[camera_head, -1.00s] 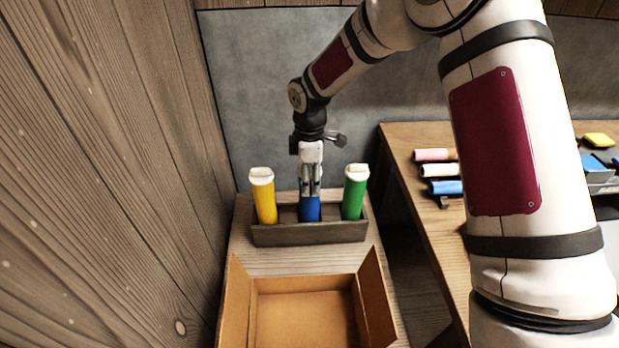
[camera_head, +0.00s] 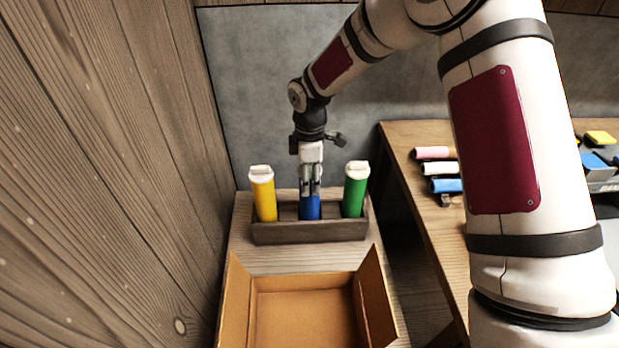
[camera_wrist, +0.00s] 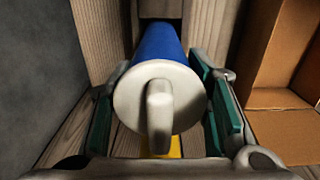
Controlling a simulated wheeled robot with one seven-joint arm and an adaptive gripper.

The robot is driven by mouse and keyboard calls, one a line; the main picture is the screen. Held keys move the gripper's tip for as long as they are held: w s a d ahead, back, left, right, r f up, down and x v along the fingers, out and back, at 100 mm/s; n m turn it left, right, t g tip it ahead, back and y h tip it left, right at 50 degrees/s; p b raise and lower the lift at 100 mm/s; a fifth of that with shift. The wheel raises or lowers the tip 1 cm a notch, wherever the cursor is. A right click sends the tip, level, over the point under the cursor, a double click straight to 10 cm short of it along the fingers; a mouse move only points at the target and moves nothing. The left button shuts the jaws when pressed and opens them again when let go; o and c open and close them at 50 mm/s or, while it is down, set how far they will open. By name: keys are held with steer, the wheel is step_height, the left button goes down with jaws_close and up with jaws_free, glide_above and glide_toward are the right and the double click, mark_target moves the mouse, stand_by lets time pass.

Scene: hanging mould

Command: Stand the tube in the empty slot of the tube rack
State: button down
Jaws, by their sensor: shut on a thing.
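The tube rack (camera_head: 275,235) is a dark wooden holder on a small wooden table. A yellow tube (camera_head: 263,195) stands in its left slot and a green tube (camera_head: 354,190) in its right slot, both with white caps. The blue tube (camera_head: 309,208) is upright at the middle slot, its lower end hidden behind the rack's front wall. My gripper (camera_head: 310,188) is above the middle slot, shut on the blue tube's upper part. In the wrist view the blue tube (camera_wrist: 160,42) and its white cap (camera_wrist: 130,97) lie between the green finger pads (camera_wrist: 160,100).
An open cardboard box (camera_head: 305,283) stands just in front of the rack. A wooden wall (camera_head: 110,150) is close on the left and a grey wall (camera_head: 250,90) behind. A second table (camera_head: 420,210) on the right holds pink, white and blue rolls (camera_head: 446,186) and other items.

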steer(key=shift+s+f+b, duration=0.15)
steer(key=shift+f+b, duration=0.2)
steer(key=shift+f, duration=0.4)
stand_by(0.6)
steer(key=c, duration=0.8)
jaws_free()
steer(key=shift+f, duration=0.1)
steer(key=shift+r, duration=0.25)
